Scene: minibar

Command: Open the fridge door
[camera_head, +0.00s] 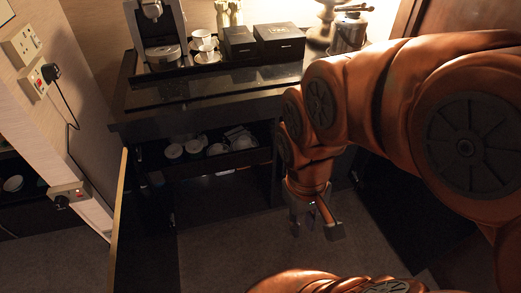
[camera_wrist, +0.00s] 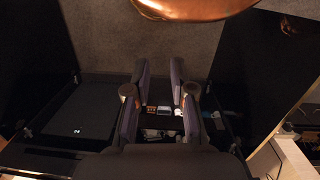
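The black minibar cabinet (camera_head: 200,102) stands across the head view. A dark door panel with a tan edge (camera_head: 119,205) stands swung out on its left side, and it also shows at the right of the wrist view (camera_wrist: 283,103). Another dark panel (camera_head: 400,205) shows on the right behind my arm. I cannot tell which panel is the fridge door. My gripper (camera_head: 316,228) hangs in front of the cabinet, fingers down, apart from both panels. In the wrist view its fingers (camera_wrist: 159,95) are spread with nothing between them. My arm hides the cabinet's right part.
An open drawer (camera_head: 215,165) with several white cups lies below the counter. A coffee machine (camera_head: 158,35), black boxes (camera_head: 262,42) and a metal pot (camera_head: 347,33) stand on top. Carpet (camera_head: 225,240) is clear in front. A black flat case (camera_wrist: 75,115) lies in a tray.

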